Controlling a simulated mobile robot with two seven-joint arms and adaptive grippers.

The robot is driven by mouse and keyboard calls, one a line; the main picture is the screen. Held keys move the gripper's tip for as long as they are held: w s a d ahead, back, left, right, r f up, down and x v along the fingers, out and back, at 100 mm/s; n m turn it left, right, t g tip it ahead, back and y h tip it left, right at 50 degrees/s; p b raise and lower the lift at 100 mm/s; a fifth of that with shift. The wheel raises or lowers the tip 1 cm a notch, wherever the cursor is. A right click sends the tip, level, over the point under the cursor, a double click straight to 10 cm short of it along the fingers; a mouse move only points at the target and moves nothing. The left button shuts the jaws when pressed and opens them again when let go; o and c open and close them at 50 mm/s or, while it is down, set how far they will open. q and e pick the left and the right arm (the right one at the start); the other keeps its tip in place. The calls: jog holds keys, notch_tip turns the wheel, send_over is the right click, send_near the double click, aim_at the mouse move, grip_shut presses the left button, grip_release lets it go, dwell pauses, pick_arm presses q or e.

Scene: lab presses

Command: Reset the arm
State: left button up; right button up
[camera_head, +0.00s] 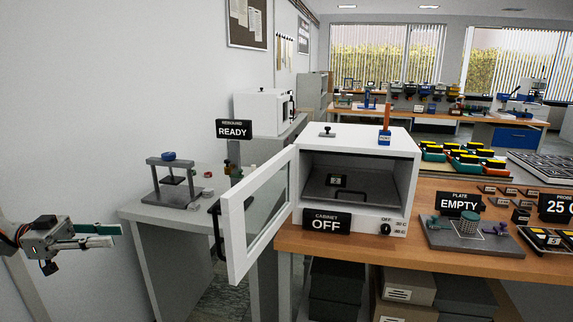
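My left gripper (116,236) comes in at the lower left edge of the head view. Its two fingers point right and are apart, with nothing between them. It hangs in free air, left of the grey side table and clear of everything. My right gripper and arm are not in view. The white cabinet (406,160) stands on the wooden bench with its glass door (236,235) swung open to the left. A black tray with a handle lies inside. The cabinet sign (326,222) reads OFF.
A small press (172,182) stands on the grey table (150,212) by a READY sign (234,130). On the wooden bench (400,245) sit a plate fixture (470,238) with an EMPTY sign and colored blocks (466,160). The open door juts past the bench's left edge.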

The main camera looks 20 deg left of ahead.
pick_arm(q)
jog(key=w+d+f+n+t+y, duration=0.1)
jog(key=d+f+t+y, duration=0.15)
jog(key=d+f, duration=1.25)
jog(key=w+d+f+n+t+y, duration=0.1)
jog(key=w+d+f+n+t, duration=0.15)
jog(key=d+f, duration=1.25)
jog(key=s+d+f+n+g+y, duration=0.1)
jog(key=s+d+f+n+y, duration=0.1)
jog(key=s+d+f+y, duration=0.2)
jog(key=s+d+f+n+y, duration=0.3)
jog(key=s+d+f+y, duration=0.2)
jog(key=s+f, duration=0.3)
jog(key=shift+s+g+y, duration=0.4)
jog(key=shift+s+y, duration=0.25)
jog(key=shift+s, duration=0.45)
jog(key=shift+f+n, duration=0.1)
jog(key=shift+n, duration=0.15)
